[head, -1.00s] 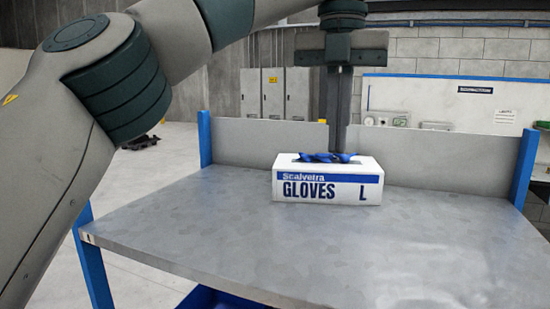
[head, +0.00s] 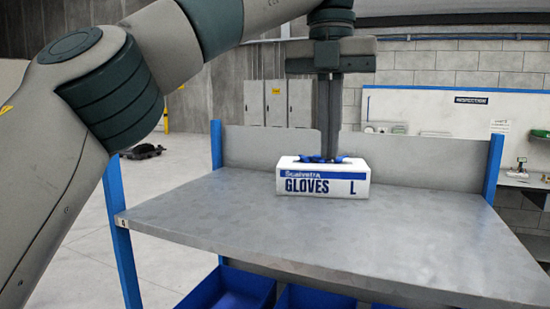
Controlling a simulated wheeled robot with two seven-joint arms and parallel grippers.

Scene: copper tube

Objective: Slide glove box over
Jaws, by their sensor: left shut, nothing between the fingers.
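The glove box (head: 322,183) is white with a blue band and the words GLOVES and L. It sits upright on the grey metal table (head: 310,235), toward the back and a little left of the middle. Blue gloves (head: 318,159) show in the opening on its top. My left gripper (head: 330,157) points straight down, shut and empty, with its fingertips at the back of the box top. I cannot tell whether they touch the box or gloves or stand behind them. My right gripper is not in view.
A low grey panel (head: 420,162) between blue posts (head: 493,168) closes the table's back. The tabletop is bare in front of and beside the box. Blue bins (head: 235,288) sit below the front edge. Grey cabinets (head: 277,103) stand far behind.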

